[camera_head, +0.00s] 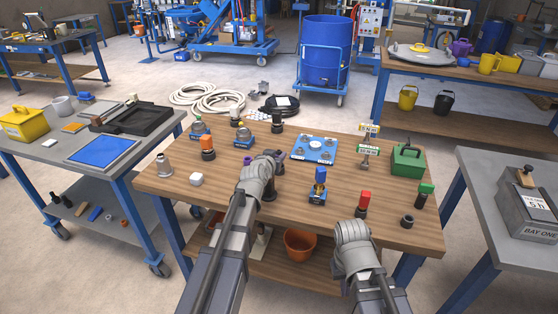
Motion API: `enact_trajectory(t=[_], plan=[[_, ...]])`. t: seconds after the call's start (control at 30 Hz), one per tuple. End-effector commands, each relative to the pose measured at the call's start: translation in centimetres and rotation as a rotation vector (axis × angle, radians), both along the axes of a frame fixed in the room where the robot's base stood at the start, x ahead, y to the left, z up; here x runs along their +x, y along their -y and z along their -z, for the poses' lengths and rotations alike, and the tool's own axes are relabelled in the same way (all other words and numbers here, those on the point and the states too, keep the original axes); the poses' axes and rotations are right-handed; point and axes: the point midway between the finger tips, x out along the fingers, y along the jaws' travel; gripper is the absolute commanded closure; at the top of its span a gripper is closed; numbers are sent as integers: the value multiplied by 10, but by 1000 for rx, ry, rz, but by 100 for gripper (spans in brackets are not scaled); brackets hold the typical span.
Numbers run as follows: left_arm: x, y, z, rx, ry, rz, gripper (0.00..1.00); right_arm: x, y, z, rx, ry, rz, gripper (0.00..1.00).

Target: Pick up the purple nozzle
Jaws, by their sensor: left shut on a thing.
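A purple patch, which I take as the purple nozzle (247,161), shows at the left edge of my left gripper, near the middle of the wooden table (230,205). Most of it is hidden behind the gripper. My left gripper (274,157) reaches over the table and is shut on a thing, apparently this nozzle. Its fingers and the exact contact are hard to make out. My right gripper (352,236) is at the table's front edge, apart from the objects. Its fingers are hidden, so I cannot see its opening.
A blue plate (314,149) and green box (408,160) lie behind.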

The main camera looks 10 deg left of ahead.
Motion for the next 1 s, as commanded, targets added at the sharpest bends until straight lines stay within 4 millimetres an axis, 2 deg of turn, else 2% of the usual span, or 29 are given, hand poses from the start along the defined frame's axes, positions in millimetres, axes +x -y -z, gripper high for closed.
enact_trajectory(t=[0.07, 0.57, 0.77, 1.0], plan=[[0, 0, 0, 0, 0, 0, 100, 0, 0, 0, 0, 0, 0, 100], [0, 0, -3, 0, 0, 0, 100, 0, 0, -3, 0, 0, 0, 100], [0, 0, -18, 0, 0, 0, 100, 0, 0, -18, 0, 0, 0, 100], [0, 0, -52, 0, 0, 0, 100, 0, 0, -52, 0, 0, 0, 100]])
